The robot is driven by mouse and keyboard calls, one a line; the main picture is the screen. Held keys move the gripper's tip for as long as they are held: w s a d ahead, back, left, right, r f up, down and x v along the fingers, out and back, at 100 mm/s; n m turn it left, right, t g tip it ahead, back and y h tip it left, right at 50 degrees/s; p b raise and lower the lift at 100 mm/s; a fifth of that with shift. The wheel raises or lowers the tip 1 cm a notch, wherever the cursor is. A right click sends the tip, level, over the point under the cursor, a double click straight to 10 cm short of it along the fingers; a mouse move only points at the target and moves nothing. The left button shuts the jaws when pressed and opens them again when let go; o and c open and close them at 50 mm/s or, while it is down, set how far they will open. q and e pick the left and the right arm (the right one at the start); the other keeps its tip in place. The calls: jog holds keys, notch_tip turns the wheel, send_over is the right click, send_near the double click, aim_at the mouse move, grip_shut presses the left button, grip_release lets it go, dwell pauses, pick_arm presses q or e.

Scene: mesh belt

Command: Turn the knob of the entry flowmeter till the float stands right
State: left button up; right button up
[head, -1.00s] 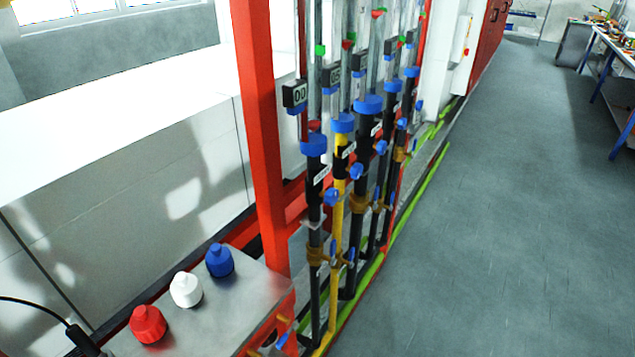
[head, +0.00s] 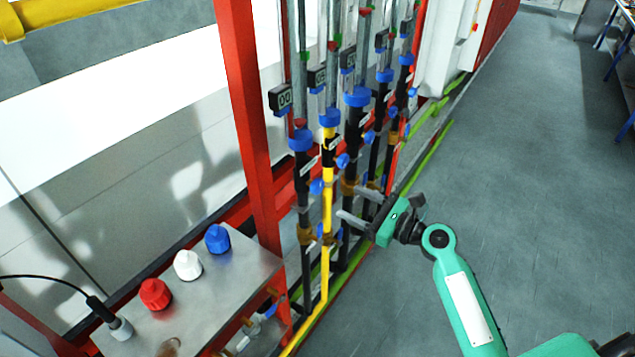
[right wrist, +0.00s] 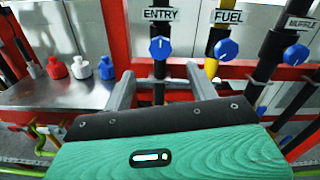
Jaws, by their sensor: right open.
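The entry flowmeter is the leftmost tube (head: 300,75) in the head view, with a blue collar (head: 300,140) and a dark pipe below. A small red piece (head: 300,124) sits low in the tube, just above the collar; a green mark is higher up. Its blue knob (head: 316,187) also shows in the right wrist view (right wrist: 160,47), under the ENTRY label (right wrist: 158,14). My right gripper (head: 349,203) is open and empty. In the right wrist view its fingers (right wrist: 159,72) point towards the entry knob, one to each side and lower, apart from it. My left gripper is not seen.
The FUEL knob (right wrist: 226,48) is close right of the entry knob, with the MUFFLE pipe beyond. A red post (head: 250,120) stands left of the tubes. A metal box (head: 235,275) carries red, white and blue knobs.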

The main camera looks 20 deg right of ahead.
aim_at(320, 188)
jog(key=p+x, duration=0.3)
jog(key=x, duration=0.6)
jog(key=shift+w+a, duration=0.15)
jog(key=shift+w, duration=0.1)
jog(key=shift+w+a, duration=0.3)
jog(key=shift+w, duration=0.05)
jog(key=shift+f, duration=0.1)
jog(key=c, duration=1)
